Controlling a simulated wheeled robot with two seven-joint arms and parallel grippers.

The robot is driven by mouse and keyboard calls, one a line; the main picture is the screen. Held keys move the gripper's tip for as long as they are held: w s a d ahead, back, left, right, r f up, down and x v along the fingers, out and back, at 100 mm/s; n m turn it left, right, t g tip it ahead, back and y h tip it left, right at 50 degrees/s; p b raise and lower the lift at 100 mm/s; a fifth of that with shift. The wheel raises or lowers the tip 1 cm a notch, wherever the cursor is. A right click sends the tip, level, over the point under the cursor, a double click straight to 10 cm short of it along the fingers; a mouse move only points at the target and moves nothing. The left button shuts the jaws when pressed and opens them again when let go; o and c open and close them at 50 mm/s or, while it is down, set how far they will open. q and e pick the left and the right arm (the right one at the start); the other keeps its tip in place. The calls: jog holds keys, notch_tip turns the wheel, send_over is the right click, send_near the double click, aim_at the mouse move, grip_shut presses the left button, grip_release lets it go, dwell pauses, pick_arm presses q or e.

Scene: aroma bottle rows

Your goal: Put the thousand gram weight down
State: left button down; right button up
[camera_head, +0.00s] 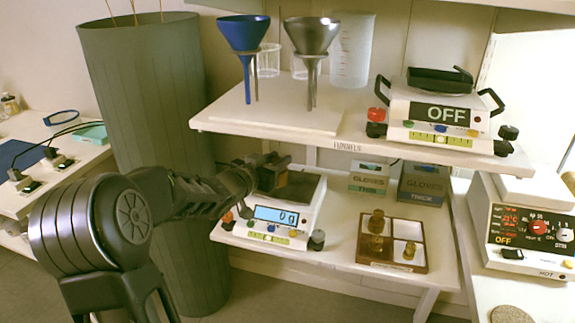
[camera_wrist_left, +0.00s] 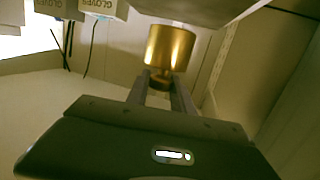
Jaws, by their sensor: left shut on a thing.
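My left gripper (camera_head: 272,168) is at the back of the scale, over or beside its dark plate. In the left wrist view its fingers (camera_wrist_left: 162,95) are shut on a brass cylindrical weight (camera_wrist_left: 170,47), held by its narrow end. In the head view the gripper hides this weight, and I cannot read its marking. My right gripper is out of view.
The upper shelf (camera_head: 285,120) hangs over the scale and bears a blue funnel (camera_head: 243,32), a metal funnel (camera_head: 311,36) and a device marked OFF (camera_head: 440,110). Glove boxes (camera_head: 424,184) stand behind the wooden box. A tall grey bin (camera_head: 150,100) stands at the left.

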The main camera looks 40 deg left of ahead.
pick_arm(q)
jog(key=shift+w+a+r, duration=0.1)
jog(key=shift+w+r, duration=0.05)
jog(key=shift+w, duration=0.95)
jog(key=shift+w+a+r, duration=0.1)
jog(key=shift+w, duration=0.95)
jog(key=shift+w+f+b, duration=0.25)
jog(key=shift+f+b, duration=0.1)
jog(key=shift+f, duration=0.55)
jog(key=shift+w+f+b, duration=0.2)
jog(key=shift+f+b, duration=0.1)
jog(key=shift+f, duration=0.55)
jog(key=shift+f, duration=0.2)
jog(key=c, duration=1.1)
grip_release()
jog(key=shift+f, duration=0.15)
